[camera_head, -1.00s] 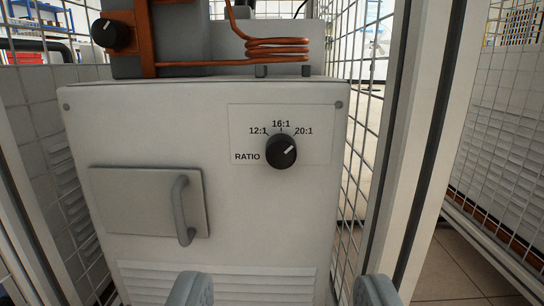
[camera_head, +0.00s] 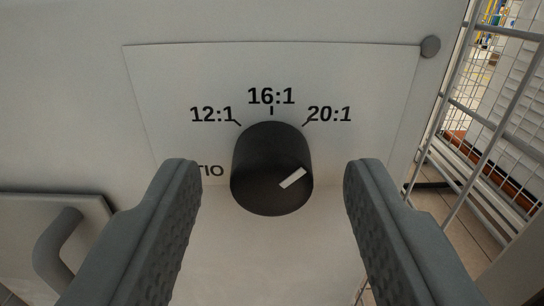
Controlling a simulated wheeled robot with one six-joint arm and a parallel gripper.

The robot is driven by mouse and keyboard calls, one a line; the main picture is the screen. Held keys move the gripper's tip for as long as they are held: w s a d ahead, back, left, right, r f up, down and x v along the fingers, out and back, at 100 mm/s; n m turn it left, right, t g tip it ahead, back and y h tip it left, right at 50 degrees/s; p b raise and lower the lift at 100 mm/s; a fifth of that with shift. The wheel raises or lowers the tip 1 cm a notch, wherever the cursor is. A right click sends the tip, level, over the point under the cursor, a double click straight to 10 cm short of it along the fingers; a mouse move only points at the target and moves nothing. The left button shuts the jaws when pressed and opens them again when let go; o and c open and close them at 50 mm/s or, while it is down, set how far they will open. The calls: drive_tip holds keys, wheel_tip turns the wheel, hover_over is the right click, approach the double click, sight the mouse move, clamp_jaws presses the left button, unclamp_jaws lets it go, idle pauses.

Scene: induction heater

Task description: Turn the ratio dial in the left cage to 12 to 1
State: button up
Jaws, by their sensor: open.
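The ratio dial (camera_head: 271,170) is a black round knob on the white panel, in the middle of the view. Its white pointer mark is tilted up and to the right, toward the 20:1 label (camera_head: 329,114). The 16:1 label (camera_head: 271,96) is above the knob and the 12:1 label (camera_head: 212,115) is at its upper left. My gripper (camera_head: 272,180) is open, with one grey finger on each side of the dial. Gaps show between both fingers and the knob. The left finger covers part of the RATIO lettering.
A panel door with a grey handle (camera_head: 58,245) is at the lower left. A screw head (camera_head: 430,47) sits at the label plate's upper right corner. Wire mesh of the cage (camera_head: 480,110) stands close on the right.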

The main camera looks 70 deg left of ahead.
drive_tip(key=shift+a, duration=0.1)
drive_tip(key=c, duration=1)
drive_tip(key=shift+n, duration=0.3)
drive_tip(key=n, duration=0.3)
drive_tip(key=shift+n, duration=0.4)
drive_tip(key=n, duration=0.4)
drive_tip(key=shift+n, duration=0.3)
drive_tip(key=n, duration=0.4)
drive_tip(key=shift+n, duration=2.4)
